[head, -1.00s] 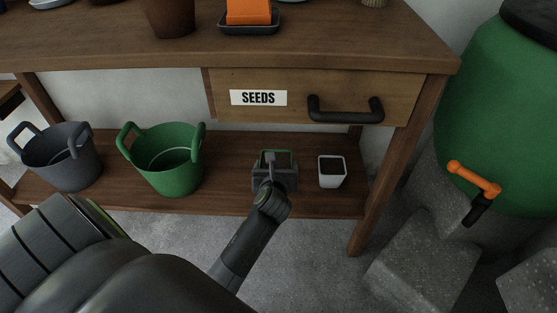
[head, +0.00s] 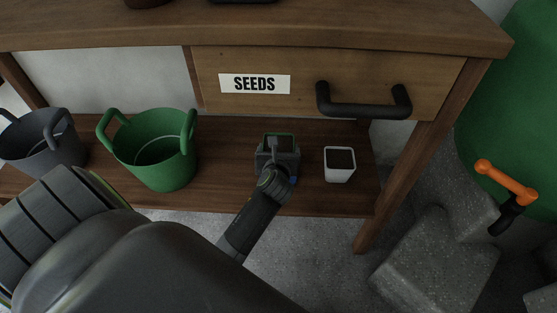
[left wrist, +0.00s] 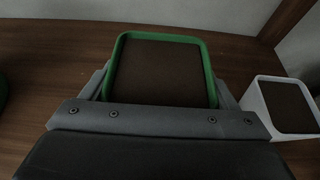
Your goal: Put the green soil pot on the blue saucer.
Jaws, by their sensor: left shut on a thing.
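The green soil pot (head: 286,141) is on the lower wooden shelf, a square green rim filled with dark soil. It fills the middle of the left wrist view (left wrist: 162,72). My left gripper (head: 277,156) is shut on it, with a grey finger on each side of the pot. The gripper hides the pot's lower part, so I cannot tell whether it touches the shelf. I cannot make out the blue saucer; only a small blue patch shows beside my gripper, and I cannot tell what it is. My right gripper is not in view.
A white soil pot (head: 340,165) stands close on the right. A green bucket (head: 152,165) and a grey bucket (head: 45,150) stand to the left. The seeds drawer (head: 305,82) and its black handle (head: 363,105) overhang the lower shelf (head: 222,160). A table leg (head: 410,160) stands right.

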